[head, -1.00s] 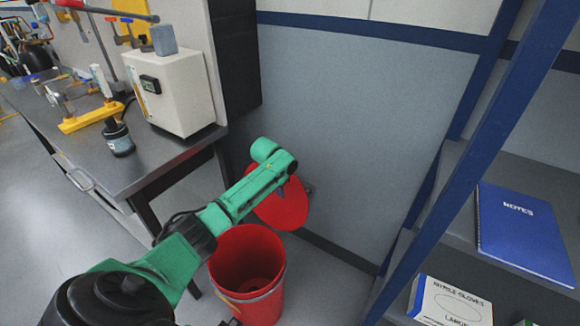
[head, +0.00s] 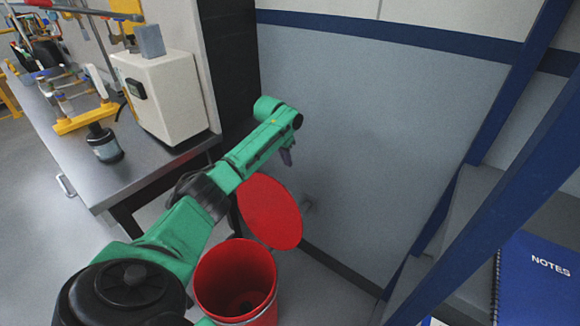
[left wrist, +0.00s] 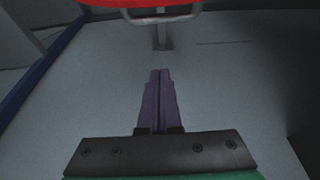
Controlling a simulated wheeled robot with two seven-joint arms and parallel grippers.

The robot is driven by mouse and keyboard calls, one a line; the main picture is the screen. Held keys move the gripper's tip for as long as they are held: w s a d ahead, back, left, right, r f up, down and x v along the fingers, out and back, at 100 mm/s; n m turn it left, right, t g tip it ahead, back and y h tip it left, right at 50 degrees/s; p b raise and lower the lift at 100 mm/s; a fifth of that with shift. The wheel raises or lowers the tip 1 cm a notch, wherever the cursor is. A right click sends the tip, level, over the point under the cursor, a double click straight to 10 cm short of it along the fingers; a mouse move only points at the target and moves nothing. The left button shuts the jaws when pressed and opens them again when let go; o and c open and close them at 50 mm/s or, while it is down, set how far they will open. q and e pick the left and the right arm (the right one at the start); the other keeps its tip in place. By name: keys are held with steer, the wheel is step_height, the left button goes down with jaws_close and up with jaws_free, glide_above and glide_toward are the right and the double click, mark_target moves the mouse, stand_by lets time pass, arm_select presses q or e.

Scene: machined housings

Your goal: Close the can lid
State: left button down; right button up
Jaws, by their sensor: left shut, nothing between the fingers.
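A red can (head: 235,277) stands on the floor in the lower middle of the head view, its mouth open. Its round red lid (head: 270,212) is raised, tilted up at the far side toward the wall. My left gripper (head: 288,157) is above and beyond the lid, close to the wall, and looks apart from it. In the left wrist view the purple fingers (left wrist: 161,100) are together with nothing between them. The red lid edge (left wrist: 160,3) and a grey metal loop (left wrist: 160,17) show at the top of that view. My right gripper is not in view.
A workbench (head: 80,160) with a white box (head: 167,97) and a dark bottle (head: 105,145) stands at the left. A blue-framed shelf (head: 505,190) with a blue notebook (head: 540,280) is at the right. The grey wall (head: 370,130) is close behind the lid.

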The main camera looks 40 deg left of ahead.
arm_select(q)
steer(key=b+x, duration=0.4)
steer(key=x, duration=0.5)
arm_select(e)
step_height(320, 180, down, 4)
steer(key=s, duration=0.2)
arm_select(q)
steer(key=s+p, duration=0.4)
steer(key=p, duration=0.1)
steer(key=shift+s+d+r, duration=0.15)
steer(key=shift+s+r, duration=0.15)
steer(key=shift+r, duration=0.1)
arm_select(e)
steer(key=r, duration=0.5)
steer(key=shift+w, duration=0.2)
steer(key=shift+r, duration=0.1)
